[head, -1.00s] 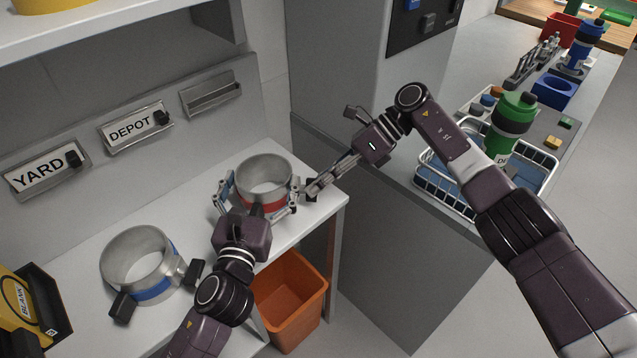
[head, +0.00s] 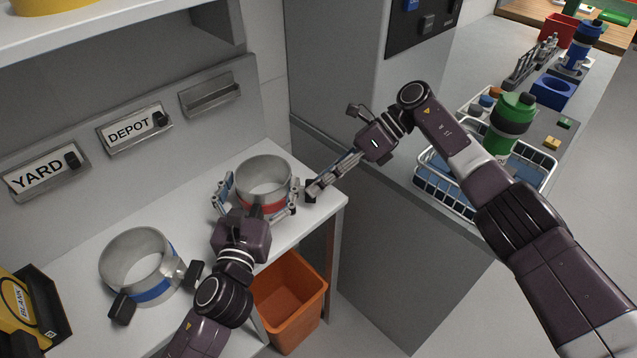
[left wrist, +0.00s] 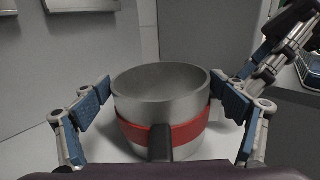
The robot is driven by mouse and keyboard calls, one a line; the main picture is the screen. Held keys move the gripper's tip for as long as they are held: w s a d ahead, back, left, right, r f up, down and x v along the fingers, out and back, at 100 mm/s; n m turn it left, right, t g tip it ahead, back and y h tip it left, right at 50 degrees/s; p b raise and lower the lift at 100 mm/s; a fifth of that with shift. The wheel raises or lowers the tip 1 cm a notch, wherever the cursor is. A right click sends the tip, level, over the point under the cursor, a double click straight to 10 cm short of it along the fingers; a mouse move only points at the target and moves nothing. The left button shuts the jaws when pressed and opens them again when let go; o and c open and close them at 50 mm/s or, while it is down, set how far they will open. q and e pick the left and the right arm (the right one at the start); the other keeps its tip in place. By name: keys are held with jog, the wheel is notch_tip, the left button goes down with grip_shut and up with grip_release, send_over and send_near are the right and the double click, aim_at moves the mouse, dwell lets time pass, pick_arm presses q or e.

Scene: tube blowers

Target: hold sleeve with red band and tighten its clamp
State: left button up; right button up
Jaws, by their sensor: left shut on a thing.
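The metal sleeve with the red band (head: 264,172) stands upright on the white counter, near its right corner. It also shows in the left wrist view (left wrist: 160,98), with its red band (left wrist: 185,131) and a dark block at the front. My left gripper (head: 256,196) is shut on the sleeve, one finger on each side. My right gripper (head: 318,186) reaches in from the right, its fingertips at the dark clamp knob (head: 311,194) beside the sleeve. The fingers lie close together. I cannot tell whether they grip the knob.
A sleeve with a blue band (head: 138,262) stands at left on the counter. An orange bin (head: 290,300) is below the counter edge. A wire basket (head: 445,190) and a green bottle (head: 510,125) are on the right bench. The wall holds YARD and DEPOT signs.

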jog(key=v, duration=0.7)
jog(key=shift+o, duration=0.2)
